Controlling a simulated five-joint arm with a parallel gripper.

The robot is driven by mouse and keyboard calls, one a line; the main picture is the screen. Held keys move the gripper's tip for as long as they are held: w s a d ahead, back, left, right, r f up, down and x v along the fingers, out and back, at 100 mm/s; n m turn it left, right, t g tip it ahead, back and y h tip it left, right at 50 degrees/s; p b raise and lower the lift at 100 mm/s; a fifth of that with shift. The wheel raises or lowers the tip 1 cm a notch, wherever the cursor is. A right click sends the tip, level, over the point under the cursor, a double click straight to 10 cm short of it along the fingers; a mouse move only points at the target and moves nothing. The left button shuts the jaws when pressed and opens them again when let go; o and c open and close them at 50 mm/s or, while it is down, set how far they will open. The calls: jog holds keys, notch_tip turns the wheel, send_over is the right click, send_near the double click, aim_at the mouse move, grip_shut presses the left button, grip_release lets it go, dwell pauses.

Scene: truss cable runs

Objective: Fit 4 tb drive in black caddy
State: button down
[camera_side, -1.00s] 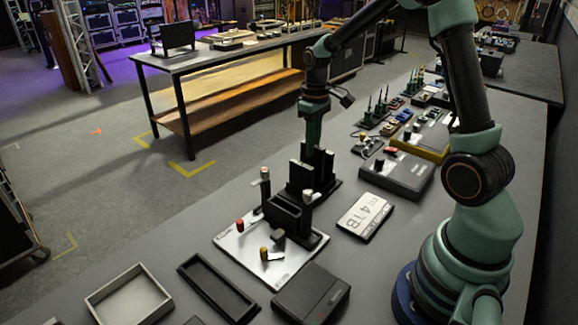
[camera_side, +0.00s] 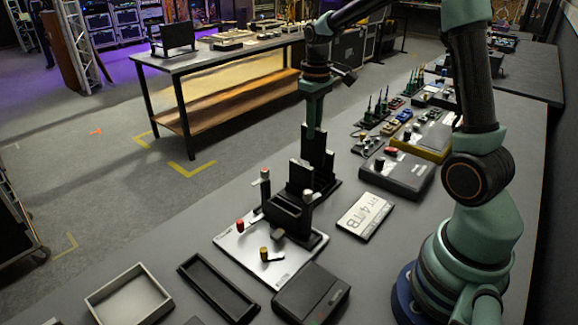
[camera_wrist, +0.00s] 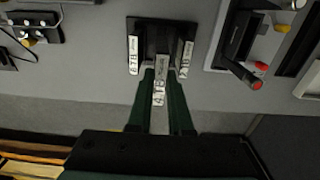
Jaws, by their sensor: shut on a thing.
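My gripper (camera_side: 315,128) is shut on a dark upright drive. In the wrist view its fingers (camera_wrist: 161,85) flank this drive (camera_wrist: 158,97), whose white end label reads 4 TB. It stands higher than its neighbours, above a dark rack (camera_wrist: 188,28); whether its lower end is clear of the rack is hidden. Drives labelled 8 TB (camera_wrist: 133,55) and 2 TB (camera_wrist: 186,57) stand on either side. A black caddy-like fixture (camera_side: 286,217) stands on a white plate (camera_side: 236,245) in front of the rack. A separate black open tray (camera_side: 218,288) lies on the table.
Upright posts and red and yellow knobs (camera_side: 264,254) surround the fixture. A grey tray (camera_side: 128,296) and a dark box (camera_side: 311,293) lie nearer the camera. Control boxes (camera_side: 395,175) stand behind at right.

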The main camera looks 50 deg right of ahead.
jog(key=shift+r, duration=0.4)
jog(key=shift+r, duration=0.1)
jog(key=shift+r, duration=0.35)
notch_tip(320, 180, up, 7)
jog(key=shift+f, duration=0.2)
jog(key=s+a, duration=0.4)
jog(key=a, duration=1.2)
notch_tip(320, 180, down, 9)
jog(key=shift+s, duration=0.25)
jog(key=shift+f, duration=0.2)
